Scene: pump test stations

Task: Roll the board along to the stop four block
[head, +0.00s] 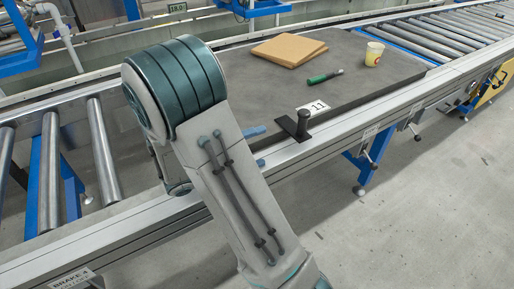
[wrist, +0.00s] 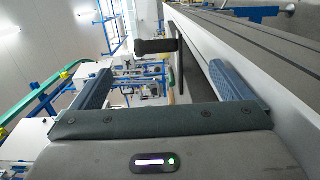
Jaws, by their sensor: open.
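The board (head: 240,75) is a dark grey flat slab lying on the roller conveyor. A black upright handle (head: 303,125) on a flat black bracket stands at its front edge, beside a label reading 11. My gripper (head: 258,147) is open and empty just left of the handle, its blue fingertips partly hidden behind my arm. In the wrist view my gripper (wrist: 160,70) has its fingers spread, with the handle (wrist: 155,46) showing between them, apart from them. A sign reading BRAKE 4 (head: 72,278) hangs on the front rail at lower left. I cannot make out the stop four block.
A cardboard piece (head: 288,49), a green marker (head: 324,77) and a yellow cup (head: 374,53) rest on the board. Bare rollers (head: 103,150) lie left of it, partly behind my arm, and more rollers (head: 430,40) lie right. The front rail (head: 355,118) carries small levers and labels.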

